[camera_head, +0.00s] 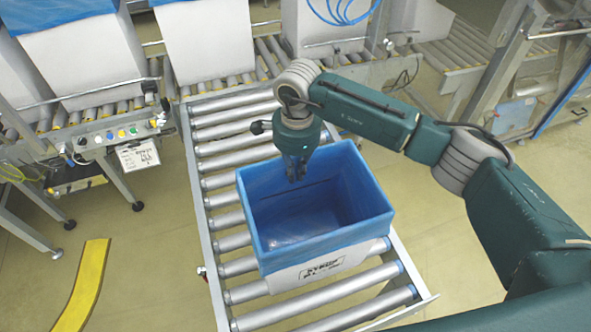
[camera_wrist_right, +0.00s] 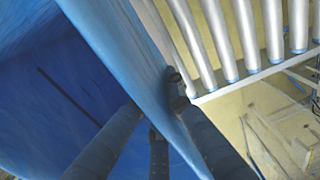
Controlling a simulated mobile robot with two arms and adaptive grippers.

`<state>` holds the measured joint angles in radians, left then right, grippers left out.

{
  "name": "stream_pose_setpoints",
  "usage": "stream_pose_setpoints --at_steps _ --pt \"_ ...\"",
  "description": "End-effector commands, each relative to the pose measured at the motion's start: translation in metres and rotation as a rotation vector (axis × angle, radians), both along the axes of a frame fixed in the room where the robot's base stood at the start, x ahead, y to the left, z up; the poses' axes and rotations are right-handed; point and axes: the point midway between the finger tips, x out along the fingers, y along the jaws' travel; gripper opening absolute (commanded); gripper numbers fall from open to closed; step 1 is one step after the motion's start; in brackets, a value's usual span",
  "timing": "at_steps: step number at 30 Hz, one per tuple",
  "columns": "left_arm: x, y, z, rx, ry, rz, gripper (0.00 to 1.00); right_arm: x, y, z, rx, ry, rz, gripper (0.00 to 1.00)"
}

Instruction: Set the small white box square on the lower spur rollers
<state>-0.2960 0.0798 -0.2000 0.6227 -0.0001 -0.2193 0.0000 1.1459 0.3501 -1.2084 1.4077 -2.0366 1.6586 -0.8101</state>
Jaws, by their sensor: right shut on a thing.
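The small white box (camera_head: 325,268) has a blue liner (camera_head: 330,225) folded over its rim. It stands upright and open-topped over the lower spur rollers (camera_head: 250,290), towards their right rail. Its near side runs roughly along the rollers, with a slight difference in angle. I cannot tell whether its base rests fully on them. My right gripper (camera_head: 295,170) is at the box's far rim, shut on the lined wall. In the right wrist view, its fingers lie on either side of the blue-covered wall (camera_wrist_right: 135,65). My left gripper is not in view.
Larger white boxes with blue liners (camera_head: 80,45) stand on the roller line (camera_head: 265,60) across the back. A control panel (camera_head: 110,135) is at the left. A yellow floor strip (camera_head: 85,285) lies lower left. Bare rollers show on the spur before and behind the box.

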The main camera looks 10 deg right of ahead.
Motion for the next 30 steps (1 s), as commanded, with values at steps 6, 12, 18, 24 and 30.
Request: stream_pose_setpoints --at_steps 6,12,18,24,30 --pt "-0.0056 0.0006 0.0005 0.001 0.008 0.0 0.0 0.0004 0.0 0.0018 0.0 -0.001 0.0 0.0" --pt "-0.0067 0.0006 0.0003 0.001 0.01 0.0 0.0 0.0004 0.0 0.0018 0.0 -0.001 0.0 0.14" --pt "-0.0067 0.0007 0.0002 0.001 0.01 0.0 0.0 0.0003 0.0 0.0015 0.0 -0.001 0.0 0.3" --pt "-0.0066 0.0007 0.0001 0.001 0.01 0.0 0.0 -0.0001 -0.0003 0.0003 -0.001 0.001 0.0 0.49" --pt "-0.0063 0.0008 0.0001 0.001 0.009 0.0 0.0 0.0 -0.0003 0.0006 0.0 0.0 0.0 0.49"
